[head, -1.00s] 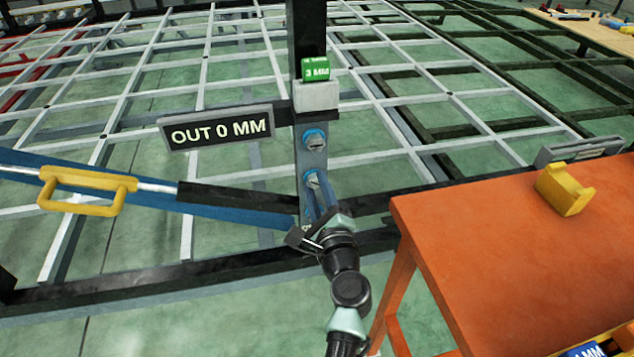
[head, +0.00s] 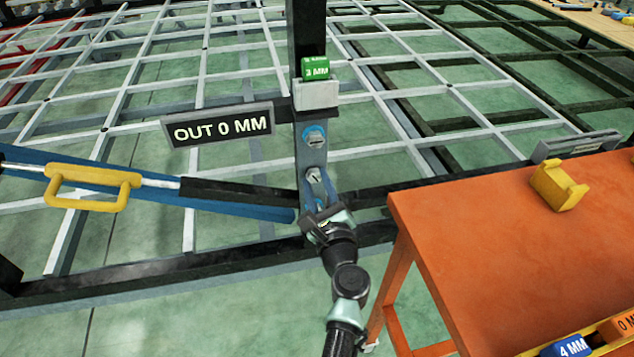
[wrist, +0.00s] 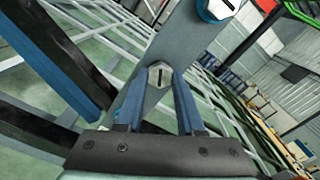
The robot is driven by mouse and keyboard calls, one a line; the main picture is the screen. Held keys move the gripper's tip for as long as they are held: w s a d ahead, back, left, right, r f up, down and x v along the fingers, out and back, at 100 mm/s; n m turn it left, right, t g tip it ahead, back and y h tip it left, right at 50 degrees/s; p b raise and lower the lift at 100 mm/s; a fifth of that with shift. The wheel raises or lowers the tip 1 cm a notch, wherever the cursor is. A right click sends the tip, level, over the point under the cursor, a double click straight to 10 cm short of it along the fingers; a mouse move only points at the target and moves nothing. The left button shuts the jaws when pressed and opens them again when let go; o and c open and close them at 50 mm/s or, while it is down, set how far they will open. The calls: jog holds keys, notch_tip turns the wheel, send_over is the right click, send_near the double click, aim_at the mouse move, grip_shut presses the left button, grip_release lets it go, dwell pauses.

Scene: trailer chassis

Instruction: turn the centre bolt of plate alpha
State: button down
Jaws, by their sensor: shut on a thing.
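Plate alpha, a grey upright plate (head: 311,157), stands against the black post; it also shows in the wrist view (wrist: 178,45). Its centre bolt (head: 313,175) has a pale hex head with a dark slot. My gripper (head: 318,180) reaches up to it from below. In the wrist view, the two blue fingers (wrist: 160,80) are shut on the bolt head (wrist: 159,76), one on each side. An upper bolt (head: 314,138) with a blue ring sits above. The plate's lower part is mostly hidden behind my gripper.
A sign reading OUT 0 MM (head: 218,127) and a green 3 MM block (head: 316,69) are close above. A blue bar with a yellow handle (head: 93,187) lies left. An orange table (head: 500,235) with a yellow holder (head: 557,187) stands right.

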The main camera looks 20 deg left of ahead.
jog(key=shift+d+f, duration=0.15)
jog(key=shift+f, duration=0.2)
jog(key=c, duration=0.8)
grip_release()
jog(key=shift+o, duration=1.4)
jog(key=shift+r, duration=0.25)
jog(key=shift+s, duration=0.1)
jog(key=p+v, duration=0.2)
jog(key=v, duration=1.1)
